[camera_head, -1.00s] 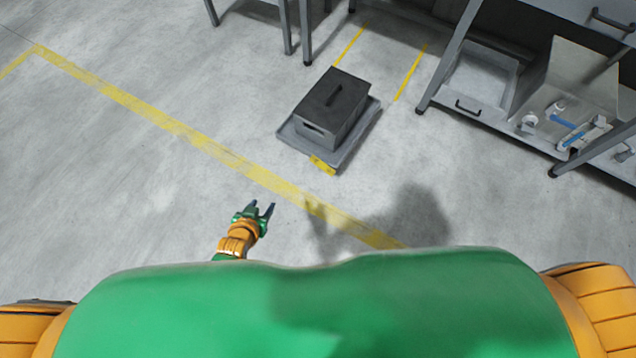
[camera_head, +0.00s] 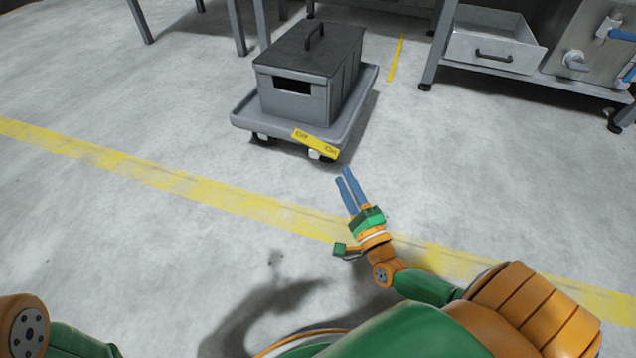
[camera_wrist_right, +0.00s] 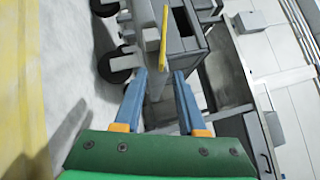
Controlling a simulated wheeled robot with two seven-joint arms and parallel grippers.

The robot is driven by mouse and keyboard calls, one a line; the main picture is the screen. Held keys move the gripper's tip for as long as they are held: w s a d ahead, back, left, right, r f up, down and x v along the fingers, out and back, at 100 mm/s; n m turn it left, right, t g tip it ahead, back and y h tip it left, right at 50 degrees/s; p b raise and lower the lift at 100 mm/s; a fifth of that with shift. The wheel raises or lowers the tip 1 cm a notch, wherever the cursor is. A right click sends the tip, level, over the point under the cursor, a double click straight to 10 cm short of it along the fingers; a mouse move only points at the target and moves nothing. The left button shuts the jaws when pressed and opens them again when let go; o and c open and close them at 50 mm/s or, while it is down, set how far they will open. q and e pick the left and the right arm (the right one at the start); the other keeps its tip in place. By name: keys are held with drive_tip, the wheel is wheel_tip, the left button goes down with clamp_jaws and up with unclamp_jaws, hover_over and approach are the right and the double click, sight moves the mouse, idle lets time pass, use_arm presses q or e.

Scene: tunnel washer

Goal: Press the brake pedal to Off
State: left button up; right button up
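The brake pedal (camera_head: 315,144) is a yellow bar marked Off at its left end and On at its right end. It sits on the near edge of a grey wheeled dolly (camera_head: 243,116) and looks slightly tilted. In the right wrist view the pedal (camera_wrist_right: 163,38) shows edge-on beyond the fingers. My right gripper (camera_head: 345,174) is just in front of and below the pedal, apart from it, with blue fingers pointing toward the dolly. In the right wrist view the gripper (camera_wrist_right: 159,77) is open and empty. My left gripper is out of view; only part of my left arm shows.
A grey lidded box (camera_head: 310,65) with a black handle stands on the dolly. A metal bench with a drawer (camera_head: 490,50) is at the back right, and table legs (camera_head: 238,25) are behind. A yellow floor line (camera_head: 160,175) crosses the open concrete floor.

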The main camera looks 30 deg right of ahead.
sight(335, 157)
drive_tip(key=b+x, duration=0.1)
drive_tip(key=x, duration=0.2)
drive_tip(key=b+x, duration=0.1)
drive_tip(key=x, duration=0.2)
drive_tip(key=shift+w+d+r, duration=0.15)
drive_tip(key=shift+w+r, duration=0.15)
clamp_jaws()
